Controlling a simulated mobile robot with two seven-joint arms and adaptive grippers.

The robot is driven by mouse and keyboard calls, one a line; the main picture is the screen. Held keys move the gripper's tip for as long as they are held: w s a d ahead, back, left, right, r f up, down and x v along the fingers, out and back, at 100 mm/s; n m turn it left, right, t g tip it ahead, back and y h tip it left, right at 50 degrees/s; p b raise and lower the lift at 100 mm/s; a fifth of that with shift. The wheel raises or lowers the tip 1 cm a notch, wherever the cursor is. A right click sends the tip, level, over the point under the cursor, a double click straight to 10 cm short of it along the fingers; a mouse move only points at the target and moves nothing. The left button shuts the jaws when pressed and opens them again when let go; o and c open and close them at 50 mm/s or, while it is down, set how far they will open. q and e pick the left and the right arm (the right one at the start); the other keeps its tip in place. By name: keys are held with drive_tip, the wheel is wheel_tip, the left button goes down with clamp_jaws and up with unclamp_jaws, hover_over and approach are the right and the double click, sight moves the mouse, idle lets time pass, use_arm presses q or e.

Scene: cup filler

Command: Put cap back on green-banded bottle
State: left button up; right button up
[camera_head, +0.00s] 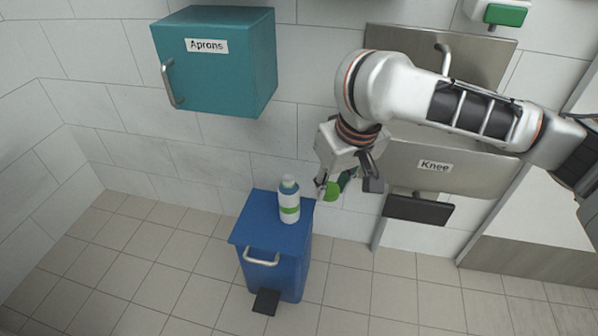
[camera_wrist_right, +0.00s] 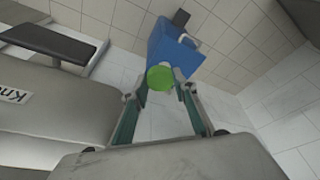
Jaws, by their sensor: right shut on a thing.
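The green-banded bottle (camera_head: 289,200) stands upright on the lid of a blue pedal bin in the head view. It is white with a green band and a blue-grey top part. My right gripper (camera_head: 330,187) is to the right of the bottle, near its height in the picture, and apart from it. It is shut on a round green cap (camera_head: 332,191). In the right wrist view the green cap (camera_wrist_right: 160,77) sits between the two fingertips (camera_wrist_right: 161,84), with the blue bin beyond it. The bottle is not clearly visible there. My left gripper is out of view.
The blue bin (camera_head: 274,257) has a front handle and a dark pedal. A teal "Aprons" cabinet (camera_head: 217,85) hangs on the wall above. A steel sink marked "Knee" (camera_head: 466,178) is on the right, behind my right arm. Tiled floor lies open on the left.

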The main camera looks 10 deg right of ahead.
drive_tip(key=s+d+r+m, duration=0.1)
drive_tip(key=s+d+r, duration=0.2)
drive_tip(key=s, duration=0.3)
drive_tip(key=s+d+r+m, duration=0.1)
drive_tip(key=s+d+r, duration=0.2)
drive_tip(key=s+d, duration=0.2)
drive_tip(key=shift+s+d+m+h, duration=0.2)
drive_tip(key=shift+s+m+h, duration=0.1)
drive_tip(key=shift+s, duration=0.95)
drive_tip(key=shift+r, duration=0.1)
